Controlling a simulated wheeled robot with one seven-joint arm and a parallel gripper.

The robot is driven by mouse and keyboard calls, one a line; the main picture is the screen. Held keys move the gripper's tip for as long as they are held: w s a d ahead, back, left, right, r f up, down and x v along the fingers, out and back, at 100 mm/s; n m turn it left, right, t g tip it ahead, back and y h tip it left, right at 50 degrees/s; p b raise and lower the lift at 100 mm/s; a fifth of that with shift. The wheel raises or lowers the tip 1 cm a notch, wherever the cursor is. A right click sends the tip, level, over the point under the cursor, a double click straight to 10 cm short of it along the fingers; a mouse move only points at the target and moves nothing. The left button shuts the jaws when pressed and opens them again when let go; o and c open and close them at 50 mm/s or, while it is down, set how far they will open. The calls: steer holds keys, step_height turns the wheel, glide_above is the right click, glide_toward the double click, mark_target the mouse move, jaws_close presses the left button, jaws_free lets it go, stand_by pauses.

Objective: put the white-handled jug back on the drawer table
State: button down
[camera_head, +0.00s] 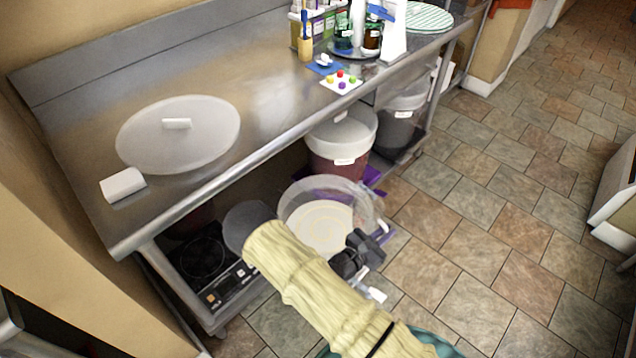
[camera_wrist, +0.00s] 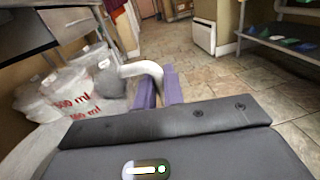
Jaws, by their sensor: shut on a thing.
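My gripper (camera_wrist: 159,90) shows in the wrist view as two purple fingers shut on the white curved handle (camera_wrist: 143,68). The handle joins a translucent white jug (camera_wrist: 75,98) with red "500 ml" print, at the left of that view. In the head view my arm crosses the lower middle, and I cannot clearly make out the jug there. The steel table (camera_head: 245,115) runs from the left to the top right of the head view. A dark drawer-like front with a handle shows at the upper left of the wrist view (camera_wrist: 75,22).
An open clear bucket (camera_head: 325,205) with pale content stands on the floor before the table. Lidded buckets (camera_head: 342,145) and a hotplate (camera_head: 205,262) sit below. A lid (camera_head: 180,150), a white block (camera_head: 122,187) and bottles occupy the tabletop; its middle is clear. Tiled floor is open at right.

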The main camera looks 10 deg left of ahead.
step_height(320, 180, up, 30)
steer(key=d+n+t+y+p, duration=0.2)
steer(key=n+t+y+p, duration=0.3)
steer(key=p, duration=2.8)
steer(key=n+y, duration=0.4)
steer(key=y, duration=0.3)
steer(key=shift+y, duration=0.4)
steer(key=shift+s, duration=0.1)
steer(key=shift+a, duration=0.1)
